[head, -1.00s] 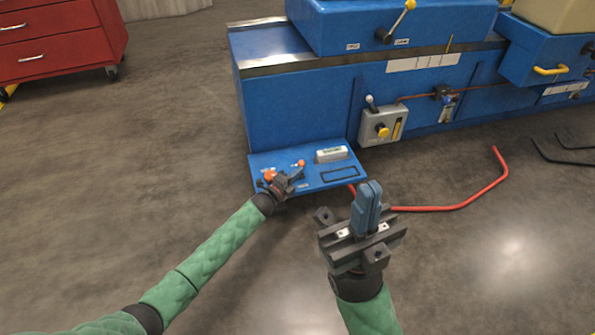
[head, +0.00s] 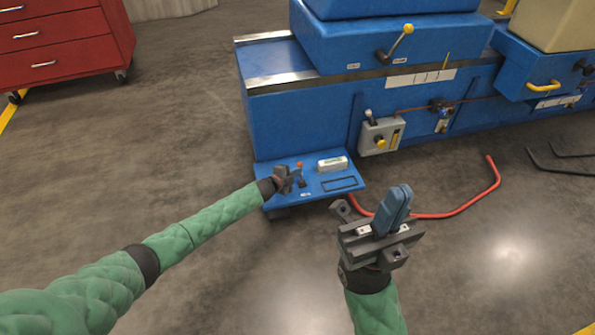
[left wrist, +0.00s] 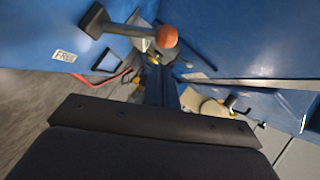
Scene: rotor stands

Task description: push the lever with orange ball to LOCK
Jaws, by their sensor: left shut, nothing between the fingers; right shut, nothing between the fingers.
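The lever's orange ball (left wrist: 167,36) shows in the left wrist view on a grey rod that runs from a dark pivot block (left wrist: 95,20). A white label reading FREE (left wrist: 64,56) lies near the block; no LOCK label is readable. My left gripper (left wrist: 161,75) is shut and empty, its fingertips close to the ball; I cannot tell whether they touch. In the head view the left gripper (head: 290,177) is over the blue panel (head: 338,172), with a small orange spot (head: 299,165) just beyond it. My right gripper (head: 398,202) is shut and empty, in front of the panel.
A grey-white box (head: 332,164) sits on the panel. The big blue machine (head: 300,115) stands behind it, with a grey switch box (head: 379,138). A red bent bar (head: 470,208) lies on the floor at right. A red drawer cabinet (head: 65,45) stands far left.

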